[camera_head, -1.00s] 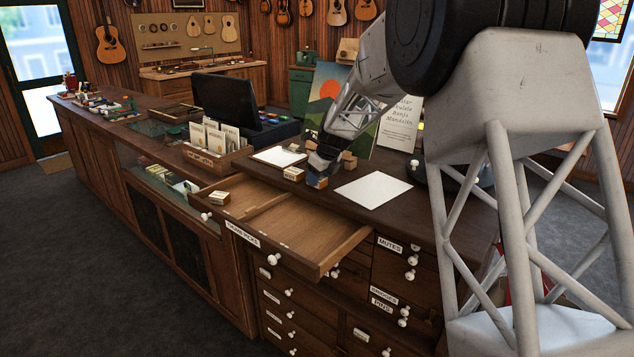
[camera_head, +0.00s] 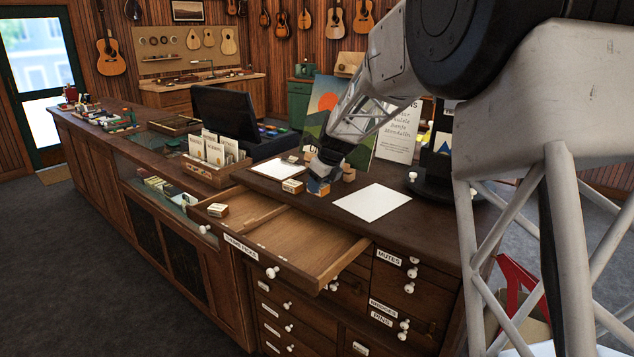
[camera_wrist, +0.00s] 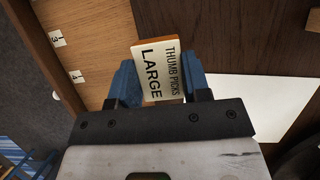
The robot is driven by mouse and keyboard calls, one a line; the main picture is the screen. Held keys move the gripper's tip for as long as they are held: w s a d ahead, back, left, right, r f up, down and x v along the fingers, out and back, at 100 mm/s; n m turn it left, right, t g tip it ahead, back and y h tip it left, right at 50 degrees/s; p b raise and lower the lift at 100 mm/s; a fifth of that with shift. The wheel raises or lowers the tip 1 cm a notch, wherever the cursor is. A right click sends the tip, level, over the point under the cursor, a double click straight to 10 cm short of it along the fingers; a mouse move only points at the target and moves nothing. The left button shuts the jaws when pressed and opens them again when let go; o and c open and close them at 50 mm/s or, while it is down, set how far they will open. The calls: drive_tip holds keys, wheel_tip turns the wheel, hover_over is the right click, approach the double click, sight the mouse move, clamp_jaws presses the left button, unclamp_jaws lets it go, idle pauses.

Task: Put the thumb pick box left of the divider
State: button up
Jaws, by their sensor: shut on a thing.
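The thumb pick box (camera_wrist: 158,68), cream with "THUMB PICKS LARGE" on its face, is between the two blue fingers of my gripper (camera_wrist: 158,84) in the wrist view. My gripper is shut on it. In the head view my gripper (camera_head: 318,187) is low over the counter, behind the open drawer; the box is mostly hidden there. The drawer (camera_head: 330,262) is pulled out, and a wooden divider (camera_head: 268,217) splits it into left and right compartments. A small box (camera_head: 217,210) lies in the left compartment. The right compartment looks empty.
A white sheet (camera_head: 372,201) lies to the right. A card rack (camera_head: 213,165) and a dark monitor (camera_head: 225,122) stand to the left. Wooden blocks (camera_head: 348,173) are close behind my gripper.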

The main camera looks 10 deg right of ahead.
drive_tip(key=s+d+r, duration=0.1)
drive_tip(key=s, duration=1.1)
drive_tip(key=shift+w, duration=0.1)
idle(0.4)
hover_over(241, 218)
drive_tip(key=s, duration=0.1)
drive_tip(key=shift+s+d+f, duration=0.1)
drive_tip(key=shift+d+f, duration=0.35)
drive_tip(key=shift+f, duration=0.25)
drive_tip(key=shift+f, duration=2.5)
drive_tip(key=shift+f, duration=0.1)
drive_tip(key=shift+f, duration=2.4)
drive_tip(key=shift+f, duration=0.1)
